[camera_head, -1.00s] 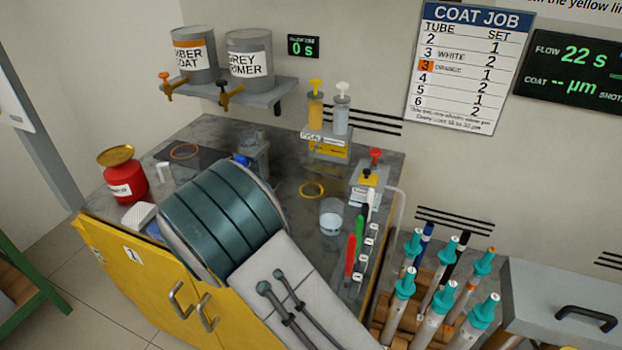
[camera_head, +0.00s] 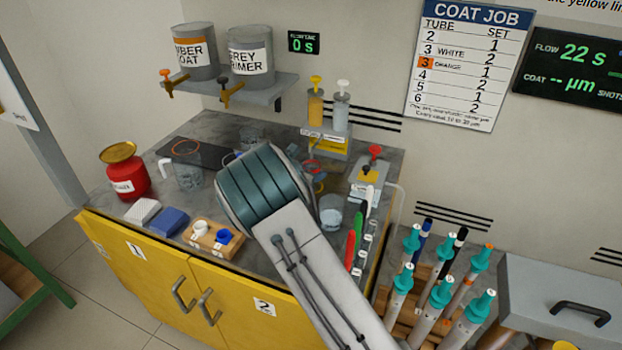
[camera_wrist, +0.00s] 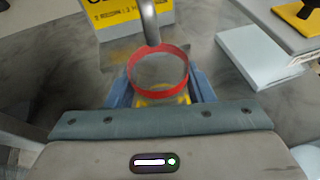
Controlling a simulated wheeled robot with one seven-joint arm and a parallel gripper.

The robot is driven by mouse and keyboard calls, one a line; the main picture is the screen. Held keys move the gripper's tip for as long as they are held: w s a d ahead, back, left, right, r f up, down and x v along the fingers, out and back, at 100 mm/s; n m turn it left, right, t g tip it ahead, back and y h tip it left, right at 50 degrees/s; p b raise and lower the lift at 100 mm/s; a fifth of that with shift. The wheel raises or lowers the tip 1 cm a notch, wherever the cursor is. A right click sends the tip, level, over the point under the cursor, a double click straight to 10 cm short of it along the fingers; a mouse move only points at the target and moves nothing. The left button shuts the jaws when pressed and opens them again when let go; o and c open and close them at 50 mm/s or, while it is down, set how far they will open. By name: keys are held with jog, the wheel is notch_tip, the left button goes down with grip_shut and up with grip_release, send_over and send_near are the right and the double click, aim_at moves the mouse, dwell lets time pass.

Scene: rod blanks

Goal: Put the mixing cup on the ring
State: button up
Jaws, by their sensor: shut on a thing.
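My gripper (camera_wrist: 160,92) is shut on a clear cup with a red rim (camera_wrist: 158,68), taken to be the mixing cup. Blue fingers flank it in the wrist view. In the head view its red rim (camera_head: 313,167) shows just beyond my wrist, which hides much of the cup and the fingers. A yellow ring (camera_head: 319,186) lies on the bench by the cup; yellow also shows below the cup in the wrist view (camera_wrist: 160,97). I cannot tell whether the cup touches the ring. A grey metal tube (camera_wrist: 149,22) reaches down to the cup's far rim in the wrist view.
A dispenser with two syringes (camera_head: 328,118) stands behind the cup. A clear beaker (camera_head: 331,212) and a red-knobbed device (camera_head: 368,175) are to the right. A handled jug (camera_head: 188,172) stands near a dark mat with an orange ring (camera_head: 186,148). Pens stand at front right.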

jog(key=shift+f, duration=1.3)
jog(key=shift+f, duration=0.2)
jog(key=o, duration=1)
jog(key=shift+o, duration=0.2)
jog(key=shift+r, duration=0.25)
jog(key=v, duration=1.2)
